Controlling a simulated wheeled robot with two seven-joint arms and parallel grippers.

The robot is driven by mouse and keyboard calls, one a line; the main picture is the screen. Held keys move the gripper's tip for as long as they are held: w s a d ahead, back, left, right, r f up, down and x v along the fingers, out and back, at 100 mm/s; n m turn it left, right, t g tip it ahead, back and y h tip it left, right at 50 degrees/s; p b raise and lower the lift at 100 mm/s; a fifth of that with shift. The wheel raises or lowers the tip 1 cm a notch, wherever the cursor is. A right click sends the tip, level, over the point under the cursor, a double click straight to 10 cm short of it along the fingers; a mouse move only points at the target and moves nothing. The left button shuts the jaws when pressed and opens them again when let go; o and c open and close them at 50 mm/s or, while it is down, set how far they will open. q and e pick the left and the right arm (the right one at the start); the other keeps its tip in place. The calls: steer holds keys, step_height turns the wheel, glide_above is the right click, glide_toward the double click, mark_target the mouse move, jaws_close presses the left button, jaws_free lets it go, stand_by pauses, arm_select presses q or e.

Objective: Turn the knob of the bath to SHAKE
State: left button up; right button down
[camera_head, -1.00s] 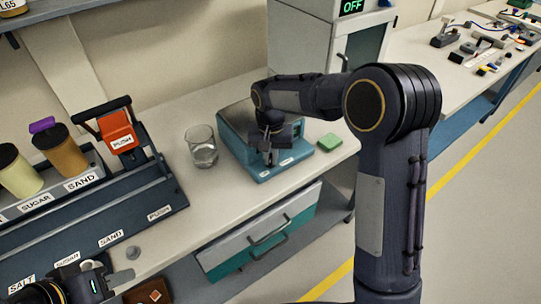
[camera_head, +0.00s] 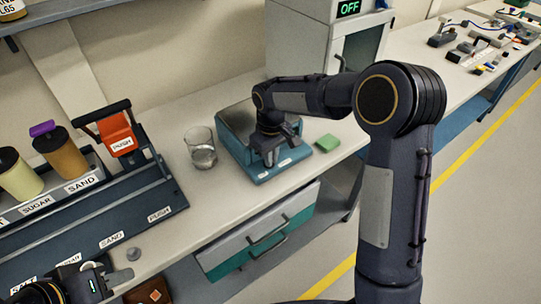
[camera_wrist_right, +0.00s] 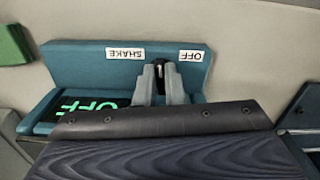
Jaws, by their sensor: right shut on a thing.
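The blue bath (camera_head: 228,125) stands on the bench, its front panel facing the aisle. In the right wrist view the panel (camera_wrist_right: 85,62) appears upside down, with a SHAKE label (camera_wrist_right: 125,53) and an OFF label (camera_wrist_right: 190,55); its green display (camera_wrist_right: 88,106) reads OFF. My right gripper (camera_wrist_right: 160,72) is shut on the dark knob (camera_wrist_right: 159,70), which sits between the two labels and is mostly hidden by the fingers. The gripper also shows in the head view (camera_head: 270,158). My left gripper (camera_head: 122,277) is open and empty at the lower left.
A glass beaker (camera_head: 201,150) stands just left of the bath and a green block (camera_head: 327,142) just right. A dispenser rack (camera_head: 110,215) with SUGAR and SAND labels fills the left bench. A cabinet (camera_head: 310,45) showing OFF stands behind.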

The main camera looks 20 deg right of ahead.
steer(key=n, duration=0.6)
steer(key=shift+w+d+p, duration=0.15)
steer(key=shift+w+p, duration=0.05)
steer(key=shift+p, duration=0.2)
steer(key=shift+n, duration=0.4)
steer(key=c, duration=1.5)
jaws_free()
step_height(320, 180, up, 8)
steer(key=shift+f, duration=0.25)
steer(key=shift+r, duration=0.2)
